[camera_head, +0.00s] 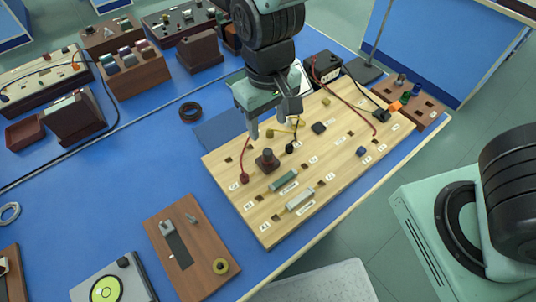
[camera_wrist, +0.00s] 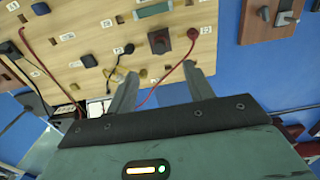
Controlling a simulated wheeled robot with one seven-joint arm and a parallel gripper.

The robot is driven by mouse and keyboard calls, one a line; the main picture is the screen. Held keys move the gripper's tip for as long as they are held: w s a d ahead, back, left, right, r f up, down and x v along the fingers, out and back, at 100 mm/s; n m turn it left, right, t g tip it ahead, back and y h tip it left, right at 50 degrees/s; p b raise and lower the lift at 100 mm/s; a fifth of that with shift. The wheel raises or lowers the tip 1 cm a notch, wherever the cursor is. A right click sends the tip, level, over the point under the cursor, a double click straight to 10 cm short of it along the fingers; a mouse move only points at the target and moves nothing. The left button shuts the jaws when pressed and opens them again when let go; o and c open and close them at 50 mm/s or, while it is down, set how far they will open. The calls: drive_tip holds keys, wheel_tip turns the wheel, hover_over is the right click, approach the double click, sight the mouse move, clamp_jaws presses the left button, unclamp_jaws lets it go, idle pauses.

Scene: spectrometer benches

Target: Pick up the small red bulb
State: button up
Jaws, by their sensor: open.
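My gripper (camera_head: 270,128) is open and hangs over the far left part of a light wooden circuit board (camera_head: 330,150). In the wrist view its two fingers (camera_wrist: 161,72) stand apart with nothing held between them. A dark reddish-brown knob-like part on a square base (camera_head: 267,160) sits on the board just in front of the fingers; it also shows in the wrist view (camera_wrist: 159,41). I cannot tell whether it is the small red bulb. A red plug with a red wire (camera_head: 244,178) stands on the board's left edge, also in the wrist view (camera_wrist: 193,35).
A green cylinder (camera_head: 284,180) and a pale block (camera_head: 300,199) lie on the board. Wires and a yellow part (camera_head: 326,101) are on it too. A brown switch board (camera_head: 190,245) lies at front left. A small rack (camera_head: 425,112) stands at right.

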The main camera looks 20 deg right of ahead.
sight(268, 151)
wheel_tip(268, 151, down, 12)
drive_tip(key=shift+r, duration=0.15)
drive_tip(key=c, duration=1.1)
